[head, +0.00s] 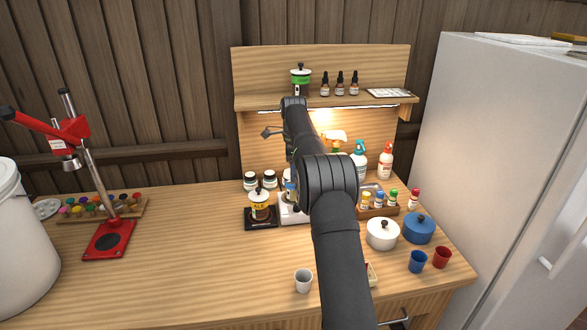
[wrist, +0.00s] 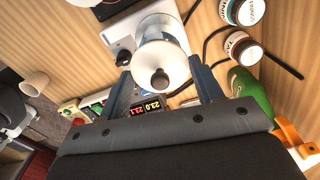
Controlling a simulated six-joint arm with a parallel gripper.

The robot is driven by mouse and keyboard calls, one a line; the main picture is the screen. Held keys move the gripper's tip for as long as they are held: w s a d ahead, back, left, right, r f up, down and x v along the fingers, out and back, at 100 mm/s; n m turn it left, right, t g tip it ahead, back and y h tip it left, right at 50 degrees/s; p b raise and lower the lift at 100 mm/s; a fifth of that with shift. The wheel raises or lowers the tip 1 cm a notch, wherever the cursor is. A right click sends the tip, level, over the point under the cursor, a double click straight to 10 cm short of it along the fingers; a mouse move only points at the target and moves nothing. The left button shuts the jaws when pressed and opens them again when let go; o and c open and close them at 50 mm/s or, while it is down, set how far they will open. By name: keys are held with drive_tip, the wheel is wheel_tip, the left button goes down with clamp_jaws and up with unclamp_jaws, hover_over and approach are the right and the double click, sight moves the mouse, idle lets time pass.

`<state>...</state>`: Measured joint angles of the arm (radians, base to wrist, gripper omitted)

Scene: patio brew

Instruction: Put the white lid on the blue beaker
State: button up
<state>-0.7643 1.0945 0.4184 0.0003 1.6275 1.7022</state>
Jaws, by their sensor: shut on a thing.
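In the wrist view, my gripper (wrist: 160,76) is shut on the white lid (wrist: 158,55), which has a dark grey knob on top. One finger is on each side of the lid. Directly behind the lid is a blue-tinted, partly see-through shape, which looks like the blue beaker (wrist: 145,27); the lid covers most of it. I cannot tell whether lid and beaker touch. In the head view, my arm hides the gripper and the lid; a narrow bluish strip beside the arm may be the beaker.
A white plate device (head: 290,215) stands partly behind my arm, next to a jar (head: 259,205) on a black base. A white pot (head: 382,235) and blue pot (head: 419,230) stand at right. A white cup (head: 303,281) is near the front. The left-middle table is clear.

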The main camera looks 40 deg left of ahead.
drive_tip(key=shift+f, duration=0.3)
drive_tip(key=o, duration=0.9)
drive_tip(key=shift+o, duration=0.2)
drive_tip(key=shift+r, duration=4.2)
drive_tip(key=shift+f, duration=0.1)
wheel_tip(320, 180, down, 8)
drive_tip(key=shift+f, duration=0.25)
drive_tip(key=shift+r, duration=0.55)
